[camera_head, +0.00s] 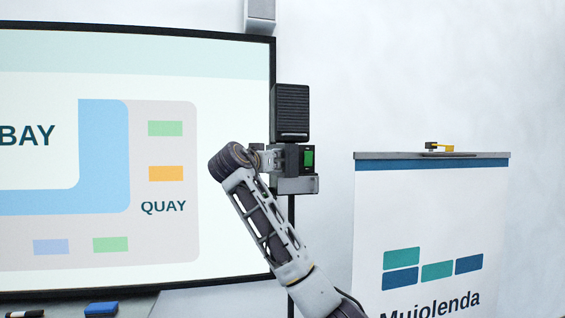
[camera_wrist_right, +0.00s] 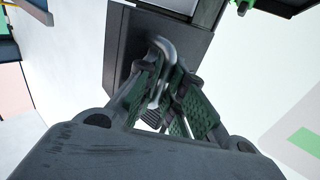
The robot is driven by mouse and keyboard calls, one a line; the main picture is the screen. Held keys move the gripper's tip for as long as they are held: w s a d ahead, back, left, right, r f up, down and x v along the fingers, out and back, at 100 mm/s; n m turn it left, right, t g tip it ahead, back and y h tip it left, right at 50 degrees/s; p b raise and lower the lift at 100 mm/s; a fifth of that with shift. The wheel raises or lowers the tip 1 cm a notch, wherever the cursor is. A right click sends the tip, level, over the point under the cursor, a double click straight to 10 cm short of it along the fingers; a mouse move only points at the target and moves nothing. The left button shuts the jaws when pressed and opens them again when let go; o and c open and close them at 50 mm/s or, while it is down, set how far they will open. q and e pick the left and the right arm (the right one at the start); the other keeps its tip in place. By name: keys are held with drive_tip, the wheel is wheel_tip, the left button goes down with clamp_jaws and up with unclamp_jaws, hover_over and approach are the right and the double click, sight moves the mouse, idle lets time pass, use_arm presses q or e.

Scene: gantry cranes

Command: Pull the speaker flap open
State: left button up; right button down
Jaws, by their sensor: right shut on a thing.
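A dark ribbed speaker (camera_head: 291,112) stands on a thin black pole in front of the wall, just right of the big screen. In the right wrist view a dark grey flap (camera_wrist_right: 119,62) carries a bent silver handle (camera_wrist_right: 167,47). The right gripper (camera_wrist_right: 172,92) is shut on that handle, with its green-padded fingers around it. How far the flap stands open is not clear. My left gripper is out of view.
The large screen (camera_head: 165,225) fills the left, close behind my right arm. A white banner stand (camera_head: 430,215) with a yellow and black item (camera_head: 437,146) on top stands at the right. A blue eraser-like block (camera_head: 101,309) lies on a ledge at lower left.

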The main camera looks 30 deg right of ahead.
drive_tip(key=shift+w+a+r+p, duration=0.25)
drive_tip(key=shift+w+a, duration=0.4)
drive_tip(key=shift+a, duration=0.25)
drive_tip(key=shift+w+a+r+p, duration=0.25)
drive_tip(key=shift+w+a, duration=0.4)
drive_tip(key=shift+a, duration=0.2)
drive_tip(key=c, duration=1.5)
unclamp_jaws()
drive_tip(key=shift+w, duration=0.1)
drive_tip(key=shift+c, duration=0.2)
drive_tip(key=v, duration=1.2)
drive_tip(key=shift+f, duration=0.45)
drive_tip(key=shift+w, duration=0.15)
